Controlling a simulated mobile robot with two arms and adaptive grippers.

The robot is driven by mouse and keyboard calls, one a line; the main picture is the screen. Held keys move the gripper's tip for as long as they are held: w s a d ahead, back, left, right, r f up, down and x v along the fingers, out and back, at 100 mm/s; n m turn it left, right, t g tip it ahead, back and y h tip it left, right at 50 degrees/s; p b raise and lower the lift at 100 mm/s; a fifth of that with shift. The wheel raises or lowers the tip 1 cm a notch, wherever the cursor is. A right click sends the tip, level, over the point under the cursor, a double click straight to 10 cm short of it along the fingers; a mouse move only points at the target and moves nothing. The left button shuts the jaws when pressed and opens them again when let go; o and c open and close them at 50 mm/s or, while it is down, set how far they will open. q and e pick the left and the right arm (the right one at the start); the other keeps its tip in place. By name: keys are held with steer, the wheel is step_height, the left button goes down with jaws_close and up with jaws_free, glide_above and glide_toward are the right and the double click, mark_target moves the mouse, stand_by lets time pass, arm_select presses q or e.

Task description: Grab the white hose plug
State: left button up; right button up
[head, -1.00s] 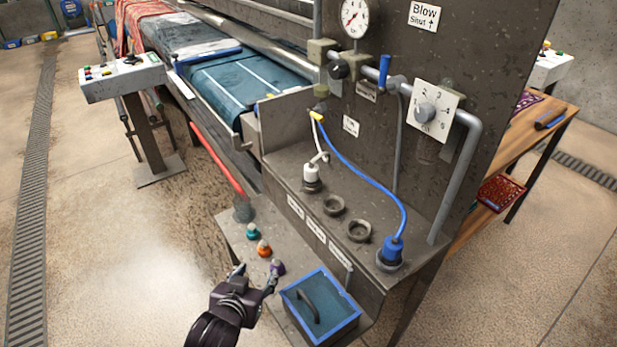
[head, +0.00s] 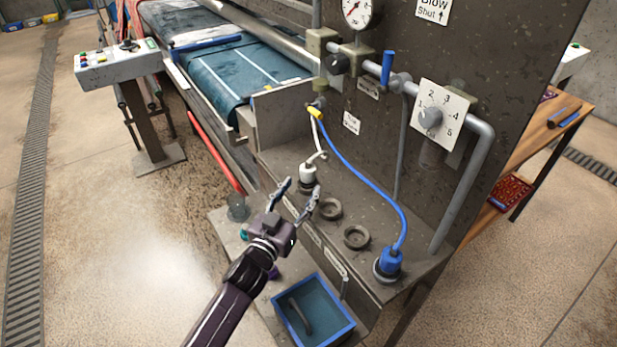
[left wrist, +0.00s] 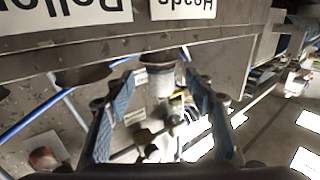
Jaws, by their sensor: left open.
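The white hose plug (head: 308,173) stands upright in a socket on the machine's grey ledge, with a white hose rising from it. My left gripper (head: 300,187) is open and empty, just in front of the plug, its fingers pointing toward it. In the left wrist view the plug (left wrist: 160,85) shows in the gap between the two blue-padded fingers (left wrist: 160,98), apart from both. My right gripper is in neither view.
Two empty sockets (head: 356,236) and a blue plug (head: 389,262) with a blue hose (head: 370,180) are on the same ledge. A blue-rimmed bin (head: 313,312) stands below. The upright panel with pipes and a dial (head: 431,118) rises behind.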

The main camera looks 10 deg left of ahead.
mark_target(305, 181)
arm_select(q)
steer(key=w, duration=0.4)
steer(key=shift+w+d+r+p, duration=0.25)
steer(key=shift+d+r+p, duration=0.05)
steer(key=shift+d+r, duration=0.1)
steer(key=shift+w+d+f, duration=0.1)
steer(key=shift+w, duration=0.5)
jaws_close()
